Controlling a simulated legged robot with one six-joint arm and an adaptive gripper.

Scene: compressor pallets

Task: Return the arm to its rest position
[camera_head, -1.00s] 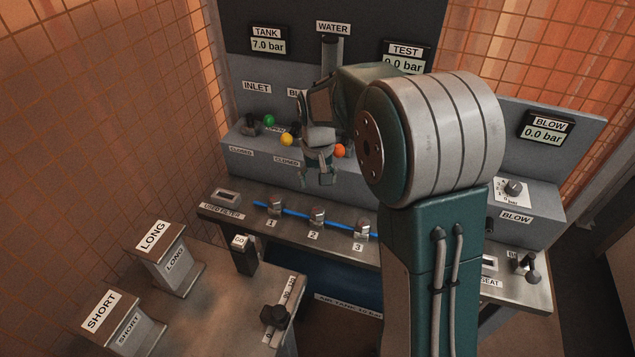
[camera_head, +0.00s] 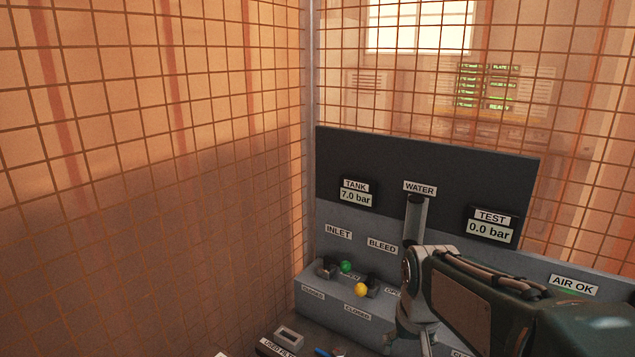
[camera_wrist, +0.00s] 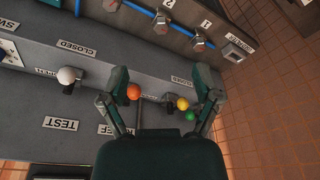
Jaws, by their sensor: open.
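My gripper (camera_wrist: 163,88) is open and empty in the wrist view. Its two fingers stand apart in front of the valve panel. An orange knob (camera_wrist: 133,91) shows beside the left finger, and a yellow knob (camera_wrist: 183,104) and a green knob (camera_wrist: 190,115) show beside the right one. I cannot tell whether the fingers touch any knob. In the head view my forearm reaches in from the lower right, and my gripper (camera_head: 418,335) is partly cut off at the bottom edge. The green knob (camera_head: 346,267) and yellow knob (camera_head: 361,289) are to its left.
The panel carries a tank gauge (camera_head: 356,197) at 7.0 bar and a test gauge (camera_head: 490,228) at 0.0 bar. A water tube (camera_head: 415,218) stands above the gripper. A mesh fence (camera_head: 150,150) closes the left and back. A white knob (camera_wrist: 67,75) shows in the wrist view.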

